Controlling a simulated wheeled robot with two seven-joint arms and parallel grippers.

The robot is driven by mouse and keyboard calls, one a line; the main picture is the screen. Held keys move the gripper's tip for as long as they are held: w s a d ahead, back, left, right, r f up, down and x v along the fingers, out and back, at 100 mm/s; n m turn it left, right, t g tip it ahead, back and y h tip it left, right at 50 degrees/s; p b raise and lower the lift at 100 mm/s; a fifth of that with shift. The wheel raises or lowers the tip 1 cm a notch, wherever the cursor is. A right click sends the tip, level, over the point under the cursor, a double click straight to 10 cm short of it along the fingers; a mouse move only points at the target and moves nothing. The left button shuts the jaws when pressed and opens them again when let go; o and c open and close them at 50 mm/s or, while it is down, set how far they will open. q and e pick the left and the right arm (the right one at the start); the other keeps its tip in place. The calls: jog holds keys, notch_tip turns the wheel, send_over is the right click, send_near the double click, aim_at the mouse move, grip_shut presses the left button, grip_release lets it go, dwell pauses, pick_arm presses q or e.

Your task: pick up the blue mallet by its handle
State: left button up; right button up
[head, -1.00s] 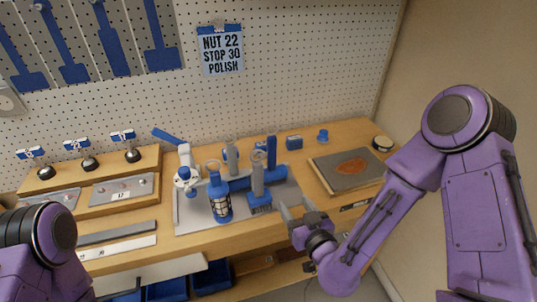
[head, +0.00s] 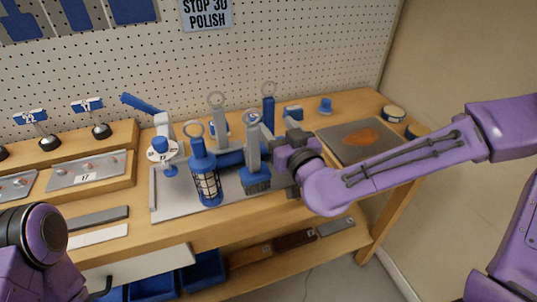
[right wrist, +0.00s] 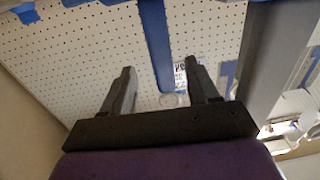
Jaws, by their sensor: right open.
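A blue cylinder (head: 231,158), which looks like the mallet's head, lies across the middle of the grey tray. Several upright handles overlap it, so I cannot tell for sure which is the mallet's. A blue handle (head: 268,113) with a ring on top stands behind it; a grey handle (head: 220,125) stands at its left. My right gripper (head: 281,151) is open and empty, close to the right of the upright tools. In the right wrist view a blue bar (right wrist: 155,45) appears between the open fingers, seemingly beyond their tips. My left gripper is out of view.
A blue bottle (head: 205,178) and a grey-handled blue brush (head: 257,182) stand at the tray's front (head: 180,211). A white stand with a blue arm (head: 162,140) is at the left. A book-like board (head: 358,140) lies right; the pegboard (head: 330,50) is behind.

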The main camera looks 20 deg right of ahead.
aim_at(270, 119)
jog(key=shift+w+r, duration=0.2)
jog(key=shift+w, duration=0.05)
jog(key=w, duration=0.1)
jog(key=w+p, duration=0.1)
jog(key=w, duration=0.2)
jog(key=shift+w+a, duration=0.35)
jog(key=shift+w, duration=0.05)
jog(key=shift+s, duration=0.15)
grip_shut()
dwell(0.7)
